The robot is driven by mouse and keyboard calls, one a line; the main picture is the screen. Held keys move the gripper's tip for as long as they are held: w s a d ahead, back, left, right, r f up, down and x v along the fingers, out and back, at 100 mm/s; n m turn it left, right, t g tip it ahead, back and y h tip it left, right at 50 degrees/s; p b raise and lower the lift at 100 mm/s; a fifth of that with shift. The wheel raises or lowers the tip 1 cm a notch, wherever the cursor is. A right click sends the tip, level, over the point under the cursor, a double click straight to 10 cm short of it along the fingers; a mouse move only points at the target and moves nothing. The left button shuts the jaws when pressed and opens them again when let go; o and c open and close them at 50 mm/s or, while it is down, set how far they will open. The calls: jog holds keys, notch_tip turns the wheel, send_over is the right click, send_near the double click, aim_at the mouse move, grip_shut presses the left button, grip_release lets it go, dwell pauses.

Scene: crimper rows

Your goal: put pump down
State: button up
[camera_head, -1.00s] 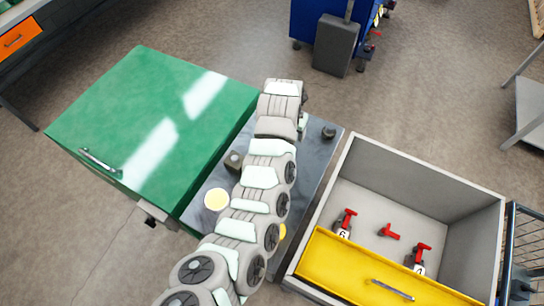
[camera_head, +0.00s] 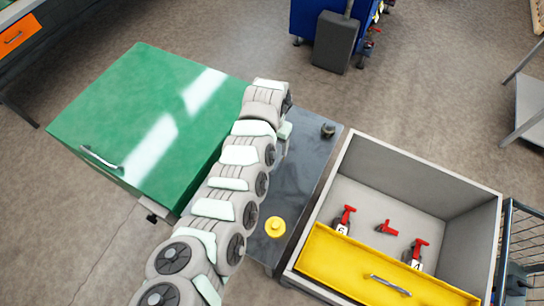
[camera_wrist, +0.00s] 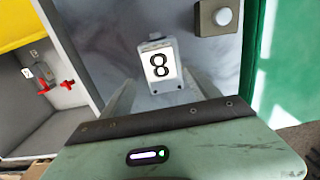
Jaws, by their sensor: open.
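A small grey piece with a white label "8" (camera_wrist: 160,66), seemingly the pump, stands on the grey tabletop (camera_wrist: 107,30) in the wrist view. My gripper (camera_wrist: 163,92) is open, with one finger on either side of the piece's near end. I cannot tell whether the fingers touch it. In the head view my arm hides the piece and most of my gripper.
A green cabinet (camera_head: 130,120) stands left of the tabletop (camera_head: 305,155). A yellow button (camera_head: 275,227) and a dark knob (camera_head: 328,130) sit on it. Right is an open grey drawer (camera_head: 365,200) with several red-handled tools. A grey box with a white button (camera_wrist: 216,18) is close by.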

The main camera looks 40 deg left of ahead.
aim_at(279, 158)
jog(key=shift+a+f, duration=0.15)
jog(key=shift+f, duration=1.6)
jog(key=shift+c, duration=0.4)
grip_shut()
